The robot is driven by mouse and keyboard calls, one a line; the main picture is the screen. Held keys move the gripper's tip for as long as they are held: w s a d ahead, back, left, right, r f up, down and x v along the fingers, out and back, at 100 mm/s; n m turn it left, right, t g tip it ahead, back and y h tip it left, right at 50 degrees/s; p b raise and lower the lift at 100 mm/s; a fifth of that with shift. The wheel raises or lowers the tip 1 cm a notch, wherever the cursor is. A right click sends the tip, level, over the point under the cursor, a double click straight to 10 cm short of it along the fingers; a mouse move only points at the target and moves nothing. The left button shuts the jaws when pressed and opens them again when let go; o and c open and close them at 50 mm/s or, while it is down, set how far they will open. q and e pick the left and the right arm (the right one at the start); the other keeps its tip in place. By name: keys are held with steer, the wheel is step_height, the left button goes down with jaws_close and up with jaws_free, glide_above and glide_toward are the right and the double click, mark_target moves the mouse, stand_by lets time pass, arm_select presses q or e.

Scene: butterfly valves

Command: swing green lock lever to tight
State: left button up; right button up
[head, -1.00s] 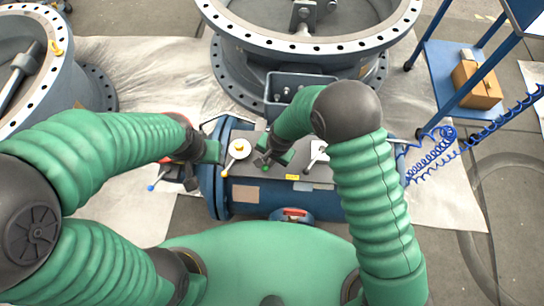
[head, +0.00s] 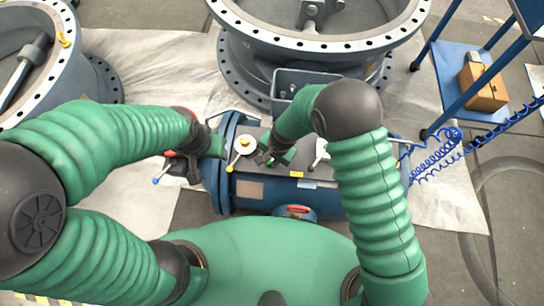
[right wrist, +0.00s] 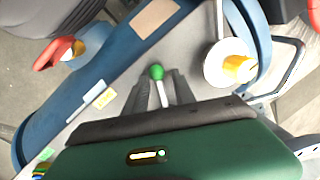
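The green lock lever, with a round green knob (right wrist: 156,72) and a pale shaft (right wrist: 163,96), shows in the right wrist view on the grey top plate of the blue cylinder. My right gripper (right wrist: 154,82) is open, with one dark finger on each side of the lever and small gaps visible. In the head view my right gripper (head: 265,157) is low over the plate (head: 254,134), and the lever is hard to make out there. My left gripper (head: 194,166) is by the cylinder's left end; its fingers are too unclear to judge.
A white disc with a yellow centre (head: 244,142) is just left of my right gripper. A white lever (head: 320,153) is to its right. A blue-tipped lever (head: 156,181) is near my left gripper. A large flanged ring (head: 320,40) stands behind, a blue cart (head: 450,58) at right.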

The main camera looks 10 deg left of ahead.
steer(key=shift+w+r, duration=0.1)
steer(key=shift+r, duration=0.05)
step_height(320, 180, up, 16)
steer(key=s+d+p, duration=0.1)
steer(key=d+p, duration=0.1)
steer(key=p, duration=0.1)
steer(key=shift+s+d+p, duration=0.2)
steer(key=shift+d+p, duration=0.2)
steer(key=shift+r, duration=0.15)
